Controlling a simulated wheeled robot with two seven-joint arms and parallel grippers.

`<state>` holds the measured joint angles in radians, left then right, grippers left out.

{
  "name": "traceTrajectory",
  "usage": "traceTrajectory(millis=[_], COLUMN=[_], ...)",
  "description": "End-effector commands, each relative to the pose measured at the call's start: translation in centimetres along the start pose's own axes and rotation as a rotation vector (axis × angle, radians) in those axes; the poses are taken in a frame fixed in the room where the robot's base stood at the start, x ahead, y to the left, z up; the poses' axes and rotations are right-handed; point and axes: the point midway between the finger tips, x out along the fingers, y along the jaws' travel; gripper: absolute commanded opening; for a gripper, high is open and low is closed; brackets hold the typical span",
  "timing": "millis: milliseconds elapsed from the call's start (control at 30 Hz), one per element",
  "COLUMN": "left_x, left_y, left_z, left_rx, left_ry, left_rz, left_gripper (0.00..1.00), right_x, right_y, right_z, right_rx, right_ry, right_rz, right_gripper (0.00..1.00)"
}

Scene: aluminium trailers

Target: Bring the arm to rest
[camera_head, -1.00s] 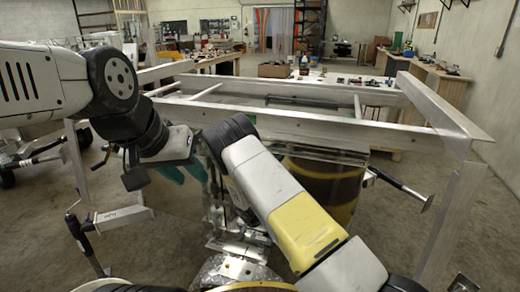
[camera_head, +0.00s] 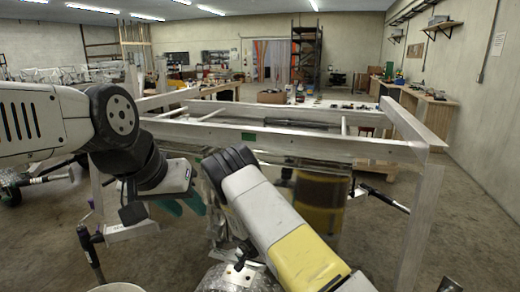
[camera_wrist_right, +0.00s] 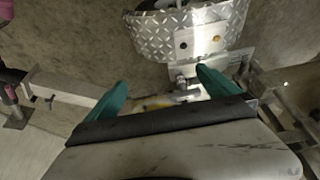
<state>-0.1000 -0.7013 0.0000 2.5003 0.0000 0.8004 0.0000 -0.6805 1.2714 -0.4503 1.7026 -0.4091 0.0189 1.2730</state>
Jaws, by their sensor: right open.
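My left arm comes in from the left in the head view. Its gripper (camera_head: 184,203) has teal fingers and hangs low in front of the aluminium trailer frame (camera_head: 300,145); their gap is unclear. My right arm (camera_head: 262,207), grey and yellow, rises from the bottom right and bends at a black joint; its gripper is hidden in that view. In the right wrist view my right gripper (camera_wrist_right: 160,91) has its teal fingers wide apart. Nothing is seen held between them. A metal coupling part (camera_wrist_right: 185,88) and a diamond-plate piece (camera_wrist_right: 190,35) lie beyond the fingertips.
The trailer frame spans the space ahead of both arms, with an upright leg (camera_head: 418,225) at the right. A brown-yellow drum (camera_head: 318,203) stands beneath it. A jack-like post (camera_head: 90,250) stands lower left. Workbenches (camera_head: 428,110) line the right wall. Open concrete floor lies at the right.

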Motion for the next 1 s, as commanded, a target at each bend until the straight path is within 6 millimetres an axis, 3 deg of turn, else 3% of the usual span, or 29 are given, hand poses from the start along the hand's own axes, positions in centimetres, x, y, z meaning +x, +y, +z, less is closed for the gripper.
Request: traceTrajectory(millis=[333, 567, 767, 1000], left_x=[0.0, 0.0, 0.0, 0.0], left_y=[0.0, 0.0, 0.0, 0.0], left_z=[0.0, 0.0, 0.0, 0.0], left_rx=[0.000, 0.000, 0.000, 0.000], left_ry=[-0.001, -0.001, -0.001, -0.001], left_rz=[0.000, 0.000, 0.000, 0.000], left_gripper=[0.36, 0.36, 0.36, 0.36], right_x=[-3.8, -8.5, -15.5, -26.9], right_y=[0.6, 1.6, 3.6, 8.2], right_z=[-2.6, -5.2, -8.2, -10.5], right_rx=[0.029, 0.053, 0.074, 0.066], right_ry=[-0.005, -0.017, -0.033, -0.053], right_rz=[-0.011, -0.028, -0.063, -0.137], right_gripper=[1.00, 1.00, 1.00, 1.00])
